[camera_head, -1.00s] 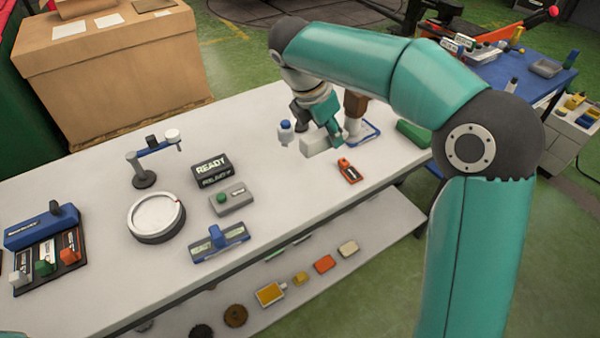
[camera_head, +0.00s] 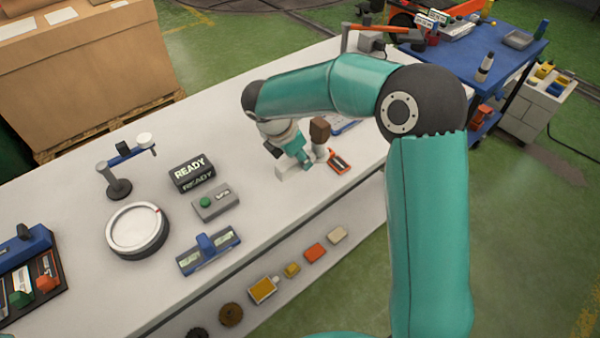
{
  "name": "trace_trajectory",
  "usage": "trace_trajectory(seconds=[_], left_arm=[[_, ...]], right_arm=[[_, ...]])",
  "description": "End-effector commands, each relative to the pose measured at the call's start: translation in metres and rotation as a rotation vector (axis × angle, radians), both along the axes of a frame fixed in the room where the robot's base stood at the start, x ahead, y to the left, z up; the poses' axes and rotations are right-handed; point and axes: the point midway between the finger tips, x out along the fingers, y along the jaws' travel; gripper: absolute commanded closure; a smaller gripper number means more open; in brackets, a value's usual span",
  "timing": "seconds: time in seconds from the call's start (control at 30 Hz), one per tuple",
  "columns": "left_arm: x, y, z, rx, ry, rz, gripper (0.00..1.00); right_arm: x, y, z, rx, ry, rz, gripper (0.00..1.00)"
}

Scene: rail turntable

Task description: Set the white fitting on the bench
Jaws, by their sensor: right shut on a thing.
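My right gripper (camera_head: 298,160) comes down over the bench (camera_head: 262,216) near its front edge, left of the orange and black tool. It is shut on the white fitting (camera_head: 289,172), which shows as pale pieces on both sides of the teal finger. A brown block (camera_head: 320,130) stands up just right of the gripper, above the fitting's right part; I cannot tell whether they are joined. The fitting is low, at or just above the bench top; contact cannot be told. The gripper hides part of it. My left gripper is not in view.
The orange and black tool (camera_head: 339,162) lies close right of the fitting. A READY sign (camera_head: 190,171), a grey button box (camera_head: 214,202), a blue-handled block (camera_head: 208,249) and a round white dial (camera_head: 137,229) stand to the left. The bench top between the button box and gripper is clear.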

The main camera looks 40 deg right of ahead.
Motion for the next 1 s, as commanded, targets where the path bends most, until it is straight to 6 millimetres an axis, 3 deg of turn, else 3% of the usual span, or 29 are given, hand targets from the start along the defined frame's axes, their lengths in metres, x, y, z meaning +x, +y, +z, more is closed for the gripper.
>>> trace_trajectory(seconds=[0.57,0.9,0.93,1.0], left_arm=[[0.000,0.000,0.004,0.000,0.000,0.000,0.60],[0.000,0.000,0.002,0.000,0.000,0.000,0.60],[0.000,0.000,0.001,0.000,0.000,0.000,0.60],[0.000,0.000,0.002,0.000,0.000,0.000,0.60]], right_arm=[[0.000,0.000,-0.060,0.000,0.000,0.001,1.00],[0.001,0.000,-0.064,-0.001,-0.003,0.001,1.00],[0.000,0.001,-0.065,0.000,-0.001,0.000,0.68],[0.001,0.001,-0.064,0.000,-0.002,0.001,0.56]])
